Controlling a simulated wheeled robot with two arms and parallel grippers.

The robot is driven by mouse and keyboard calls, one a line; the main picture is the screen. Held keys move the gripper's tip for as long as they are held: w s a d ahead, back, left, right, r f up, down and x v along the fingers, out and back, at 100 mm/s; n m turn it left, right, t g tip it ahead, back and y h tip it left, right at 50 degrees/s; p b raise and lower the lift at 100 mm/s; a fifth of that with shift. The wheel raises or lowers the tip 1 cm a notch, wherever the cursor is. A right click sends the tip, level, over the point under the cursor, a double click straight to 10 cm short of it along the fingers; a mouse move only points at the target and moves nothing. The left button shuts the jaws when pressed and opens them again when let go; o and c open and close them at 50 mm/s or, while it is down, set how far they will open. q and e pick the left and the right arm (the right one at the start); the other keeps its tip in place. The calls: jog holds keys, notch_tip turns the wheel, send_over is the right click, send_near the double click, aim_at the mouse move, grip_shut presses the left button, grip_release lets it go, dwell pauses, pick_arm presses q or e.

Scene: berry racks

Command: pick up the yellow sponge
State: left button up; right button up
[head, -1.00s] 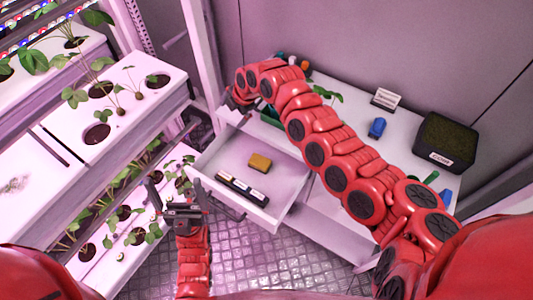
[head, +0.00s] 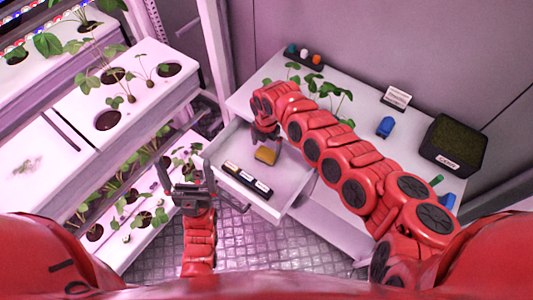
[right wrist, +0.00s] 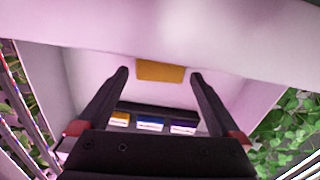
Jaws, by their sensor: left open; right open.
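The yellow sponge (head: 265,156) lies on the floor of the open white drawer (head: 222,140), near its back. It also shows in the right wrist view (right wrist: 161,70), beyond and between my fingertips. My right gripper (head: 264,138) points down over the drawer, just above or behind the sponge in the head view. In the right wrist view the right gripper (right wrist: 160,73) has its fingers spread with nothing between them; I cannot tell the exact gap to the sponge. My left gripper (head: 184,172) is open and empty, left of the drawer, near the planters.
A black holder (head: 246,181) with several labelled items lies at the drawer's front. The white table (head: 365,120) holds a blue object (head: 385,126), a sign (head: 396,97), a dark box (head: 453,143) and seedlings. Planter shelves (head: 130,100) stand at left.

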aim_at(267, 153)
jog(key=shift+a+f+p, duration=0.1)
jog(key=shift+f+p, duration=0.2)
jog(key=shift+f, duration=0.1)
jog(key=f, duration=0.3)
jog(key=shift+s+f, duration=0.2)
jog(key=shift+w+f, duration=0.1)
jog(key=shift+f, duration=0.45)
jog(key=c, duration=1.1)
jog(key=shift+r, duration=0.15)
